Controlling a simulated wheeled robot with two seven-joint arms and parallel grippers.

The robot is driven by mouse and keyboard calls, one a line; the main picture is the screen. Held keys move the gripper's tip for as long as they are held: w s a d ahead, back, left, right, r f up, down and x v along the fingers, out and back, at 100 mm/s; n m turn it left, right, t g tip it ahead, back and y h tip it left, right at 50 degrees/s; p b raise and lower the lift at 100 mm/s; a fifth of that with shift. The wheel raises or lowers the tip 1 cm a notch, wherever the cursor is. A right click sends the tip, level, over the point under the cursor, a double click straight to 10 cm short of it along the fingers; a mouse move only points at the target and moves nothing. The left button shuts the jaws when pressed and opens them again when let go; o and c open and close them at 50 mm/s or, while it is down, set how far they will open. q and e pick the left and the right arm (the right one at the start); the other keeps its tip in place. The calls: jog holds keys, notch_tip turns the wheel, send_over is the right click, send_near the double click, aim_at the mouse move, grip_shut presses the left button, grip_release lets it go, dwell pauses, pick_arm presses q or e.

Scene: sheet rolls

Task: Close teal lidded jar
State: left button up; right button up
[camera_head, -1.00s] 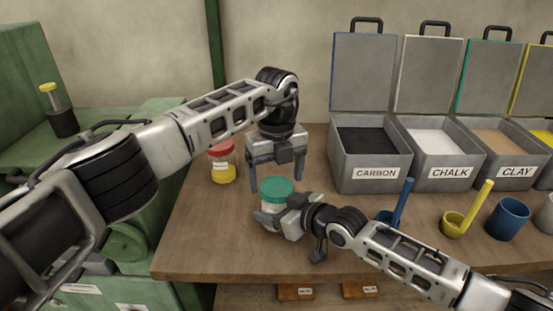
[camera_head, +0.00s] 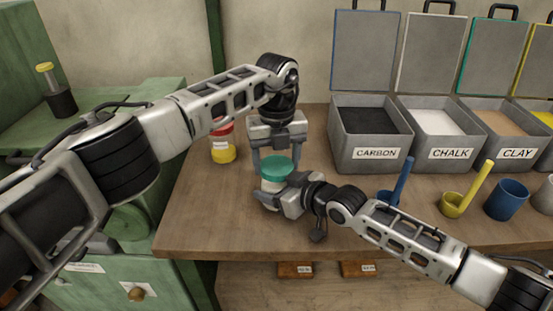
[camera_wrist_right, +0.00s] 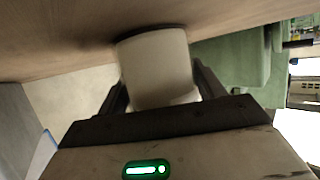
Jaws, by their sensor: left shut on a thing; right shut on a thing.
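The teal lid (camera_head: 275,166) sits on top of a pale jar (camera_head: 268,187) near the middle of the table's front half. My left gripper (camera_head: 275,172) reaches down from above, with its fingers at the sides of the lid, shut on it. My right gripper (camera_head: 270,195) comes in from the right and is shut on the jar's body, low down. In the right wrist view the whitish jar body (camera_wrist_right: 157,70) stands between the dark fingers. The lid is not clear in that view. Whether the lid is fully seated cannot be told.
A jar with a red lid and yellow contents (camera_head: 222,150) stands just left of my left gripper. Open grey bins, including carbon (camera_head: 375,154) and chalk (camera_head: 452,154), line the back right. A blue cup (camera_head: 507,200) and a yellow scoop (camera_head: 453,203) stand at the right.

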pick_arm(q)
jog(key=shift+m, duration=0.7)
jog(key=o, duration=1.1)
jog(key=shift+r, duration=2.3)
jog(key=shift+c, duration=0.5)
